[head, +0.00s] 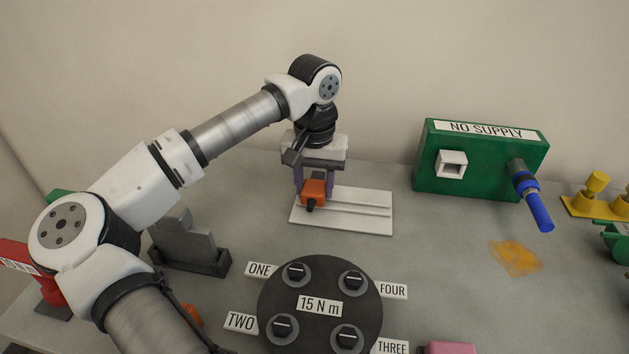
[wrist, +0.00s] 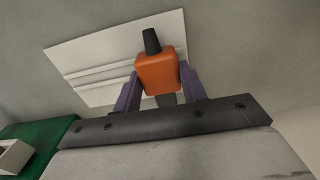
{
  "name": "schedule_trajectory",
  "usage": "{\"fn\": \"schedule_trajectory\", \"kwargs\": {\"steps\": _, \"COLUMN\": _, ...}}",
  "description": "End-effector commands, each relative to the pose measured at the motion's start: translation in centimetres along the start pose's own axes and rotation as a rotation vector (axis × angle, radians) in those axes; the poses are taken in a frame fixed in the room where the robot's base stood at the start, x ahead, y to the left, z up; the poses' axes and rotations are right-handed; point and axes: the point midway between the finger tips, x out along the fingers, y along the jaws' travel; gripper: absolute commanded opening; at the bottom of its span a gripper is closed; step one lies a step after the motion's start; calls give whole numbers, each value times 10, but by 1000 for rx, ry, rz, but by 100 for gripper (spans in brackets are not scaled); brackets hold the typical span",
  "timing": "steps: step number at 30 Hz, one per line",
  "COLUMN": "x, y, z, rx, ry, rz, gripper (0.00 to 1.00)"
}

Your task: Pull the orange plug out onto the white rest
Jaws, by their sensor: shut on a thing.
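The orange plug (head: 314,189) has a block-shaped body with a short black stub. My gripper (head: 313,181) points down and is shut on the plug, with one purple finger on each side. In the wrist view the plug (wrist: 157,72) sits between the purple fingers (wrist: 160,88). The white rest (head: 370,207) is a flat plate with raised rails, and the plug is over its left part. It also fills the upper left of the wrist view (wrist: 85,60). I cannot tell whether the plug touches the rest.
A green box (head: 480,165) labelled NO SUPPLY stands at the right, with a white square socket (head: 452,164) and a blue handle (head: 533,205). A round black disc (head: 320,330) lies in front, and a grey stand (head: 188,245) at left. An orange patch (head: 515,258) marks the bench.

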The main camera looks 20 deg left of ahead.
Motion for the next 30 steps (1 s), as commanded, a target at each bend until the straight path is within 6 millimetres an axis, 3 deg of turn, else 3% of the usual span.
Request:
{"fn": "schedule_trajectory", "kwargs": {"steps": 25, "x": 8, "y": 0, "z": 0, "rx": 0, "ry": 0, "rz": 0, "gripper": 0}}
{"fn": "schedule_trajectory", "kwargs": {"steps": 26, "x": 8, "y": 0, "z": 0, "rx": 0, "ry": 1, "rz": 0, "gripper": 44}}
{"fn": "schedule_trajectory", "kwargs": {"steps": 30, "x": 7, "y": 0, "z": 0, "rx": 0, "ry": 0, "rz": 0, "gripper": 62}}
